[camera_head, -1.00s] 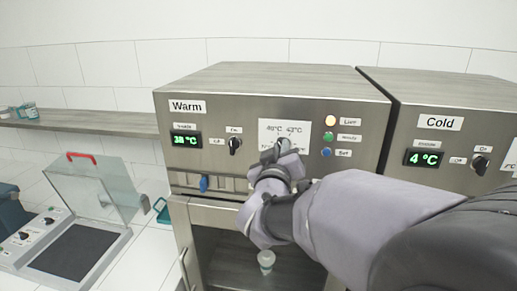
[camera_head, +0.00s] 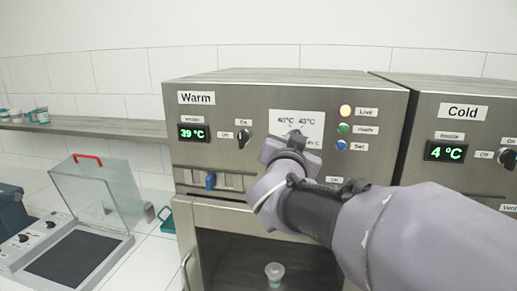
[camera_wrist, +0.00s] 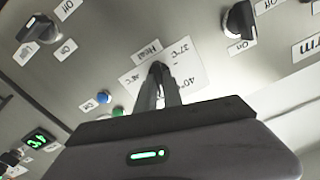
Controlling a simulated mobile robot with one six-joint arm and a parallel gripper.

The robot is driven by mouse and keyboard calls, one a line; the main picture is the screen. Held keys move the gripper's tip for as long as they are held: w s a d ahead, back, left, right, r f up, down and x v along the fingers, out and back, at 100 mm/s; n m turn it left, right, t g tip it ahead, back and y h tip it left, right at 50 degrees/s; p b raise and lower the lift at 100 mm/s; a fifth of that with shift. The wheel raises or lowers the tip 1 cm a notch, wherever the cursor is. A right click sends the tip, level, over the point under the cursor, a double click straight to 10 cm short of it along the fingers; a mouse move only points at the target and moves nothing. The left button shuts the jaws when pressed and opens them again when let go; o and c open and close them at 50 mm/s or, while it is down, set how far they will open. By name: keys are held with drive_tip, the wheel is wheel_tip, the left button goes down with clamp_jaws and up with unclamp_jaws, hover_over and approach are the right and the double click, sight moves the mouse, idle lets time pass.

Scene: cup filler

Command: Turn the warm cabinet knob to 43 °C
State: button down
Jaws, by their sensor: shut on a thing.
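The dial's knob is hidden behind my gripper (camera_head: 287,146) in the head view. In the wrist view my gripper (camera_wrist: 160,82) is shut on the dark knob (camera_wrist: 158,67), and the plate (camera_wrist: 138,80) shows around the fingers. Which mark the knob points to cannot be told. The Warm display (camera_head: 194,134) reads 39 °C in green.
An Off/On switch (camera_head: 244,138) sits left of the dial; yellow, green and blue lights (camera_head: 344,128) sit right. A small cup (camera_head: 274,272) stands inside. The Cold cabinet (camera_head: 465,150) adjoins on the right.

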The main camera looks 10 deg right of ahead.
drive_tip(key=shift+f+m+b, duration=0.1)
drive_tip(key=shift+m+b, duration=0.5)
drive_tip(key=shift+m, duration=0.5)
drive_tip(key=c, duration=1.5)
unclamp_jaws()
drive_tip(key=p+v, duration=0.1)
drive_tip(key=v, duration=1.6)
drive_tip(key=shift+s+p, duration=0.25)
drive_tip(key=shift+p, duration=0.1)
